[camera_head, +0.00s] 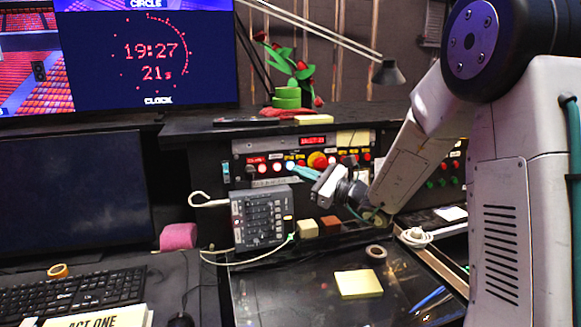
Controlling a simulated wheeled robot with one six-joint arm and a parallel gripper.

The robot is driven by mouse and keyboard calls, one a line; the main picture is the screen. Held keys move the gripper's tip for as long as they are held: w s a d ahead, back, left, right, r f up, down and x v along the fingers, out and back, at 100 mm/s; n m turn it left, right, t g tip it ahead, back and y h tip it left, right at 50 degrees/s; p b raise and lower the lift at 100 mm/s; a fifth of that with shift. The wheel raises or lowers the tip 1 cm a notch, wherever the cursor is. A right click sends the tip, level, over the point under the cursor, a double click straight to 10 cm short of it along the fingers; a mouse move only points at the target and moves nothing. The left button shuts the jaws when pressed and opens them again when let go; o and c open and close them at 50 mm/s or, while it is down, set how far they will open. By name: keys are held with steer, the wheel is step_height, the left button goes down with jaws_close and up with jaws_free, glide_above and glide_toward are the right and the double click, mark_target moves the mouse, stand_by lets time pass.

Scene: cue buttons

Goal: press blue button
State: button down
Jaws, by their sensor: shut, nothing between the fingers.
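A panel (238,147) with a row of cue buttons stands at the back of the desk. A small button glowing pale blue-white (290,166) sits in that row, between red buttons on its left and a large yellow-and-red button (317,160) on its right. My gripper (297,169) reaches in from the right, with its teal fingers shut and empty. Its tips are close to the glowing button, at its right. I cannot tell whether they touch it. The gripper and wrist hide part of the panel below the yellow-and-red button.
A grey keypad box (262,217) with a cable stands below the panel. Sticky notes (358,284) and a tape roll (376,252) lie on the dark desk top. A desk lamp (388,73) hangs above. More buttons (442,182) show behind my arm at right.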

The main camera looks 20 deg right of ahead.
steer(key=shift+w+f, duration=0.2)
steer(key=shift+w, duration=1.2)
stand_by(1.0)
steer(key=shift+w, duration=0.4)
steer(key=shift+w+f, duration=0.1)
steer(key=shift+w, duration=0.3)
stand_by(0.5)
steer(key=shift+s, duration=0.85)
steer(key=s, duration=0.3)
steer(key=s+r, duration=0.1)
steer(key=s, duration=0.1)
stand_by(0.4)
